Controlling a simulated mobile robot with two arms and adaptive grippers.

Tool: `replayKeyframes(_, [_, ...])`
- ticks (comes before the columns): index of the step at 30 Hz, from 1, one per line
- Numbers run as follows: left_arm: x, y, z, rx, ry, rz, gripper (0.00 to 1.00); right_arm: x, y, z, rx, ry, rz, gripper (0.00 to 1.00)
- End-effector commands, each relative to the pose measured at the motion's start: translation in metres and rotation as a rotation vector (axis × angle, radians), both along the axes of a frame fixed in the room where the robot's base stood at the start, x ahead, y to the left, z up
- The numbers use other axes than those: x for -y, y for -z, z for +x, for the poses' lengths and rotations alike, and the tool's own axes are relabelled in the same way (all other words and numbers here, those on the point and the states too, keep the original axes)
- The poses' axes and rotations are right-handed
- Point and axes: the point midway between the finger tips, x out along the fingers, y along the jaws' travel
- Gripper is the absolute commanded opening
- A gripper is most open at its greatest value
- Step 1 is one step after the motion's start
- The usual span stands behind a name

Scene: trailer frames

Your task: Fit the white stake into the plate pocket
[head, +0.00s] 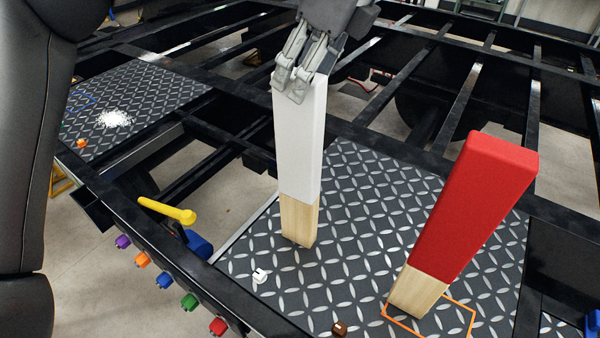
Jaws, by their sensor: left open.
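The white stake (299,140) has a white upper part and a bare wood lower end. It stands roughly upright on the diamond plate (350,190), with its foot at the plate's left part. I cannot tell whether its foot sits in a pocket or on the surface; no pocket opening shows there. My left gripper (300,82) is open at the top of the white stake, its fingers overlapping the upper end. My right gripper is not in view.
A red stake (470,205) stands at the right, its foot by an orange outline (460,305). A small white piece (260,276) and a brown one (339,328) lie on the plate. A yellow handle (168,210) and coloured connectors (189,302) line the left rail.

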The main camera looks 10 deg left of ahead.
Motion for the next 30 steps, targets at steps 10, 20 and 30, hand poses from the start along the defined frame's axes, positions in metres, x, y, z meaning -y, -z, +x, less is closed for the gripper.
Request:
replayKeyframes(10, [-0.004, 0.031, 0.0, -0.003, 0.003, 0.001, 0.59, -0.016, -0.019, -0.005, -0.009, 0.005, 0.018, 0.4])
replayKeyframes(20, [-0.012, 0.06, 0.003, 0.0, 0.001, -0.001, 0.59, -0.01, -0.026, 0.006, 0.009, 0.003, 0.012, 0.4])
replayKeyframes(30, [-0.012, 0.059, 0.003, 0.001, 0.002, -0.001, 0.32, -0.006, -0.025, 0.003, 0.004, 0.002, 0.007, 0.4])
